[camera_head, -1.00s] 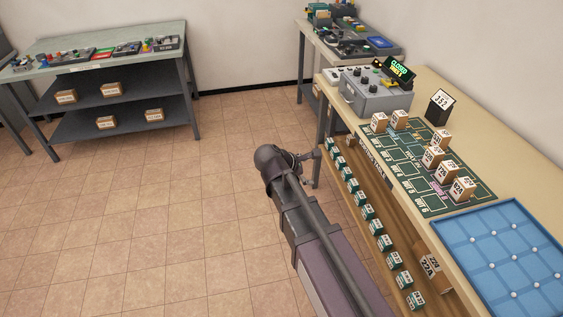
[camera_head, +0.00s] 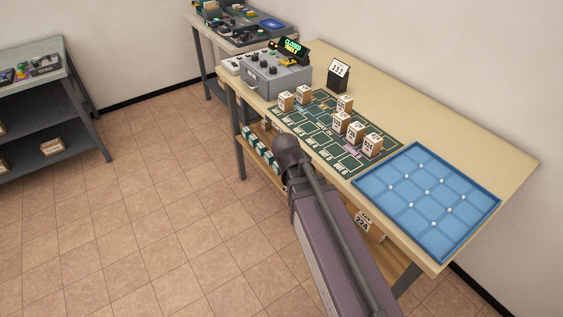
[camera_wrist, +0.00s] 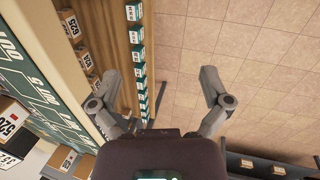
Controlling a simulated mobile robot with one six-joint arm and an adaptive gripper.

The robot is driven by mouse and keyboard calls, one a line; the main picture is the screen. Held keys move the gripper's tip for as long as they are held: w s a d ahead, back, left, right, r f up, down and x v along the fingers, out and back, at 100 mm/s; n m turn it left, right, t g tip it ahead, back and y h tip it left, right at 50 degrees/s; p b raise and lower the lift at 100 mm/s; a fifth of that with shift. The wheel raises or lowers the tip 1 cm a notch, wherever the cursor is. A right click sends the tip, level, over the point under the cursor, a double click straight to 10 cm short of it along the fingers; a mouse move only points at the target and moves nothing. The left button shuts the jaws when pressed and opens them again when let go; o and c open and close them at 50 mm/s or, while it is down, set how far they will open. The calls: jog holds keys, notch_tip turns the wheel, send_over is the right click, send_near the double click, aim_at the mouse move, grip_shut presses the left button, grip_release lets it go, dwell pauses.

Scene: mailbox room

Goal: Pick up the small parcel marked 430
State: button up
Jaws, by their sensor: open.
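Several small white-labelled brown parcels stand on the green mat (camera_head: 322,138) on the long table in the head view. A rear pair (camera_head: 293,98) is near the grey machine, and a front cluster (camera_head: 356,131) is near the blue tray. Their numbers are too small to read there, so I cannot tell which is 430. In the wrist view, one parcel reads 625 (camera_wrist: 70,25) and another reads 520 (camera_wrist: 11,122). My gripper (camera_wrist: 158,76) is open and empty, its fingers spread over the floor beside the table edge. In the head view my arm hides it.
A blue tray (camera_head: 412,203) lies at the table's near end. A grey machine (camera_head: 272,78) with a lit display and a card reading 355 or similar (camera_head: 339,74) stand behind. Green-labelled boxes (camera_head: 258,150) line the shelf below. Open floor lies left.

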jog(key=s+d+m+g+y, duration=0.1)
jog(key=s+d+m+y, duration=0.1)
jog(key=s+d+m, duration=0.2)
jog(key=shift+s+d+f+m+y, duration=0.2)
jog(key=shift+d+f+m+y, duration=0.15)
jog(key=shift+d+m, duration=0.85)
jog(key=shift+a, duration=0.2)
